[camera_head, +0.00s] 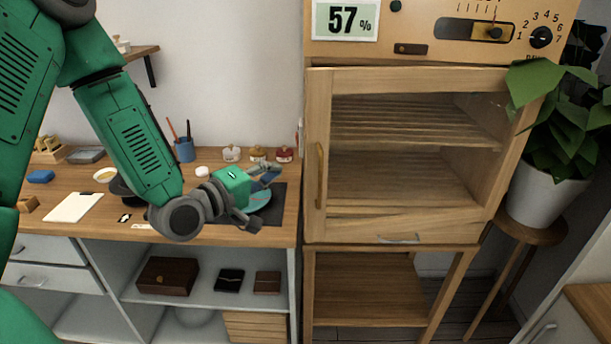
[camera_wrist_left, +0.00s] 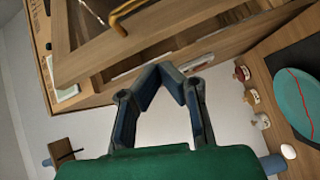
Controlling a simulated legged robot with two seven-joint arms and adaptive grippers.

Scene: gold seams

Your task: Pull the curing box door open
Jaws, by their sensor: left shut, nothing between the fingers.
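The curing box door (camera_head: 318,220) is a wooden frame around a clear pane and looks closed, with slatted shelves behind it. Its upright brass handle (camera_head: 320,175) is on the door's left side. In the wrist view the handle (camera_wrist_left: 125,15) shows at the top, ahead and left of the fingers. My left gripper (camera_head: 264,195) hovers over the workbench, left of the handle and apart from it. In the wrist view its fingers (camera_wrist_left: 170,76) meet in a point with nothing between them. My right gripper is in neither view.
A teal plate with a red seam (camera_wrist_left: 295,100) lies on a dark mat beneath the gripper. Small jars (camera_head: 258,154) and a blue brush cup (camera_head: 184,150) stand behind. A potted plant (camera_head: 545,200) stands right of the box, leaves overlapping its upper right corner.

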